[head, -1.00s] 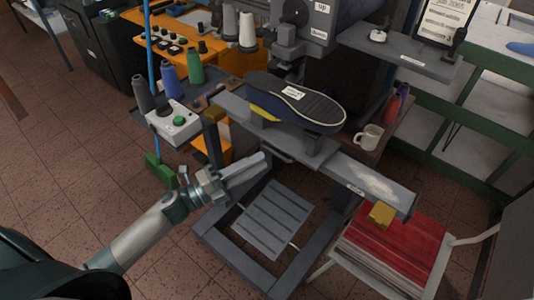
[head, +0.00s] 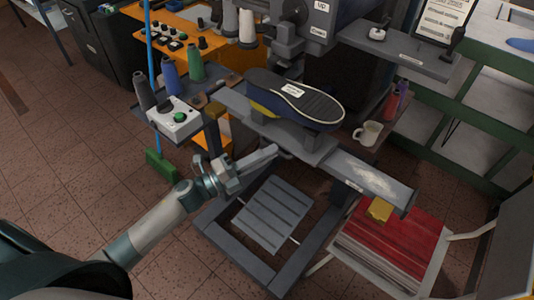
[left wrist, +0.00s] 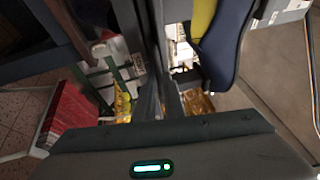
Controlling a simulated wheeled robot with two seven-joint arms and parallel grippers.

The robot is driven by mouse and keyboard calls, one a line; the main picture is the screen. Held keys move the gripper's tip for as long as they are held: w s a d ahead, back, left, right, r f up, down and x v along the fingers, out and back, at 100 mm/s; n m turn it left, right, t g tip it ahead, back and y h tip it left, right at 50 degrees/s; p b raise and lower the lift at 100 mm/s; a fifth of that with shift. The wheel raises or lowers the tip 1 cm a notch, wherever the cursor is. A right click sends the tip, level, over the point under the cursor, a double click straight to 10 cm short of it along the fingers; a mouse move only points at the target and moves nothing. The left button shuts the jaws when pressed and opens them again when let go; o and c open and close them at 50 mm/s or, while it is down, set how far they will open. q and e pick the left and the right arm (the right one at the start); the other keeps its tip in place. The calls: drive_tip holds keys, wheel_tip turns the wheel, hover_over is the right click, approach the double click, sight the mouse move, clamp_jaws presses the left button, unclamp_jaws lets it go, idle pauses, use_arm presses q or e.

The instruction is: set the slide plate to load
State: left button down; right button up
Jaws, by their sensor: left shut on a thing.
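The grey slide plate (head: 312,149) lies along a long rail (head: 378,187) in the head view, toward the rail's left part. A dark blue shoe or last with a black sole facing up (head: 300,103) rests on a support on the plate, with yellow under it. It also shows in the left wrist view (left wrist: 228,45) at the upper right. My left gripper (head: 272,152) is at the plate's near side, its fingers closed together on something at or just under the edge. The fingers (left wrist: 162,100) hide what they hold. Position labels are too small to read. My right gripper is out of view.
A control box with a green button (head: 175,121) and thread cones (head: 168,74) stand left of the plate. A mug (head: 367,133) sits behind the rail. A pedal (head: 270,214) lies below.

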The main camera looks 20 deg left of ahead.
use_arm(q)
drive_tip(key=s+d+p, duration=0.1)
drive_tip(key=s+d, duration=0.3)
drive_tip(key=d, duration=0.6)
drive_tip(key=s+d+p, duration=0.1)
drive_tip(key=s+d, duration=0.3)
drive_tip(key=d, duration=0.7)
drive_tip(key=shift+d, duration=0.15)
drive_tip(key=c, duration=1.8)
unclamp_jaws()
drive_tip(key=shift+d, duration=0.15)
drive_tip(key=shift+c, duration=0.2)
drive_tip(key=shift+w, duration=0.1)
drive_tip(key=shift+a, duration=0.2)
